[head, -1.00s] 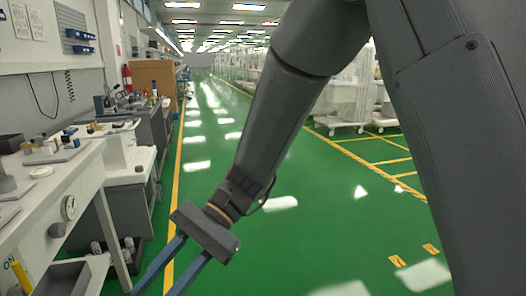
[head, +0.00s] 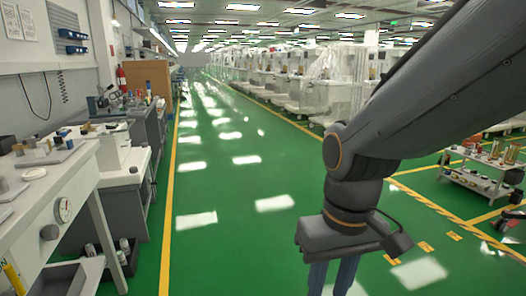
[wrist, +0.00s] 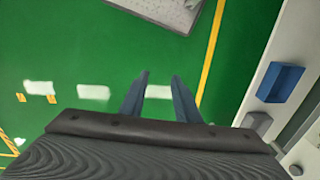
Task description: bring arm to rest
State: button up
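My gripper (head: 332,286) points down over the green floor, right of centre in the head view, with its fingertips cut off by the lower edge. In the wrist view my gripper (wrist: 160,78) shows two blue fingers with a gap between them. Nothing is held between the fingers. My arm comes in from the upper right and bends down at the wrist.
A white workbench (head: 85,178) with small items stands at the left. A cart (head: 480,180) with bottles stands at the right. Yellow lines mark the green floor (head: 225,235), and the middle aisle is clear. The wrist view shows a blue bin (wrist: 281,83) at the right.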

jog(key=d+r+m+p, duration=0.2)
jog(key=d+r+p, duration=0.5)
jog(key=p, duration=0.7)
jog(key=shift+d+r+h+p, duration=0.25)
jog(key=shift+r+h+p, duration=0.05)
jog(key=shift+r, duration=0.3)
jog(key=shift+o, duration=0.3)
jog(key=shift+d+r+m+p, duration=0.15)
jog(key=shift+d+m+p, duration=0.15)
jog(key=shift+d+p, duration=0.2)
